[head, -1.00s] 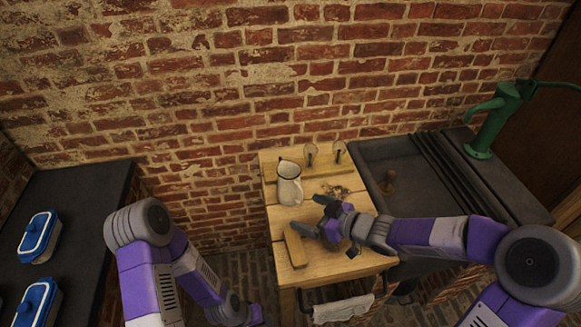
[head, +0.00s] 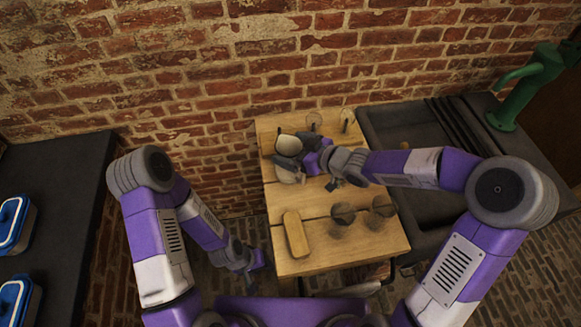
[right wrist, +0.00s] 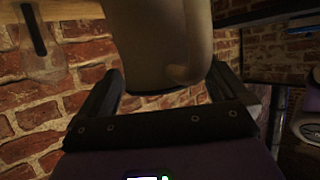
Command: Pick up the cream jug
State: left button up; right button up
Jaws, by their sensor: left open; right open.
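The cream jug (head: 287,145) stands upright at the back left of the wooden table (head: 283,198). In the head view, my right gripper (head: 303,164) is at its front right side and covers part of it. In the right wrist view, the pale jug body (right wrist: 160,40) sits between the two dark fingers of my right gripper (right wrist: 163,88), which is open around it. Whether either finger touches it, I cannot tell. My left gripper (head: 252,266) is open, low down left of the table and away from the jug.
A wooden block (head: 296,234) lies at the table's front left. Two dark round things (head: 343,214) stand to its right. Small clear vessels (head: 314,121) stand behind the jug. A sink and green pump (head: 525,85) are at right; blue-edged dishes (head: 14,222) are on the left counter.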

jog(key=shift+w+a+f, duration=0.1)
jog(key=shift+w+a, duration=0.1)
jog(key=shift+a, duration=0.1)
jog(key=shift+c, duration=0.3)
jog(key=c, duration=1.6)
